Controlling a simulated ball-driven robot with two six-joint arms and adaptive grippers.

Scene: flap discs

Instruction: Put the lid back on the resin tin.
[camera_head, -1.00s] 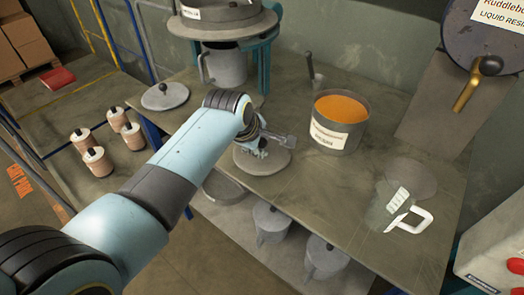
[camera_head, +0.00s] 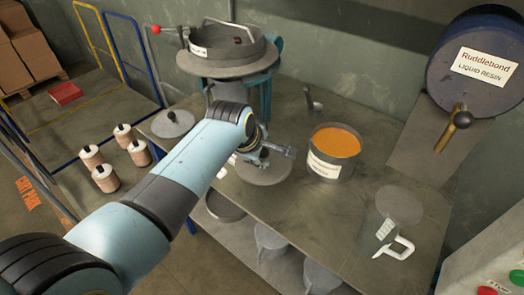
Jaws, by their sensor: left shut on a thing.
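The resin tin (camera_head: 325,167) stands open on the bench, right of centre, with orange resin (camera_head: 335,142) inside. It is a grey tin with a white label. My left gripper (camera_head: 262,158) is shut on a round grey lid (camera_head: 265,177), from above at its middle. The gripper hides the grip point. The lid is roughly level, left of the tin and apart from it, near the bench's front edge. It looks slightly above the bench, though the gap is hard to judge. My right gripper is not in view.
Another grey lid with a dark knob (camera_head: 173,123) lies at the bench's left. A large round vessel (camera_head: 228,62) stands behind my arm. Bench between tin and jug is clear.

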